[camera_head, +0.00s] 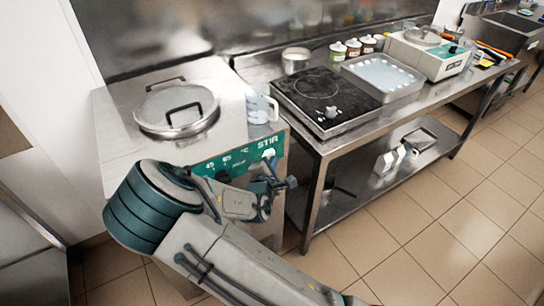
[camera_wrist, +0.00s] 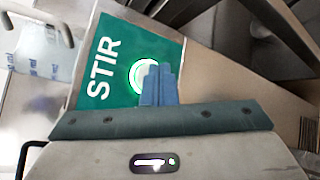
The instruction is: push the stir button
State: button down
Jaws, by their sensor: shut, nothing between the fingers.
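The stir button is a round white button with a lit green ring (camera_wrist: 139,76), on a green panel (camera_wrist: 117,45) under the white word STIR. The same green panel (camera_head: 232,160) shows on the front of the batch freezer (camera_head: 118,138) in the head view. My gripper (camera_wrist: 158,70) is shut and empty, its blue fingers together. In the wrist view its fingertips overlap the right part of the button; I cannot tell whether they touch it. In the head view my gripper (camera_head: 270,172) is in front of the panel's right end, and the arm hides part of the freezer's front.
A round lid (camera_head: 176,106) with a handle sits on the freezer top. A clear jug (camera_head: 261,107) stands at its right edge. To the right, a steel table carries a black cooktop (camera_head: 318,96) and a tray (camera_head: 382,75). The tiled floor (camera_head: 430,230) in front is clear.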

jog(key=s+d, duration=0.3)
jog(key=s, duration=0.2)
jog(key=shift+d, duration=0.2)
dwell(0.4)
dwell(1.1)
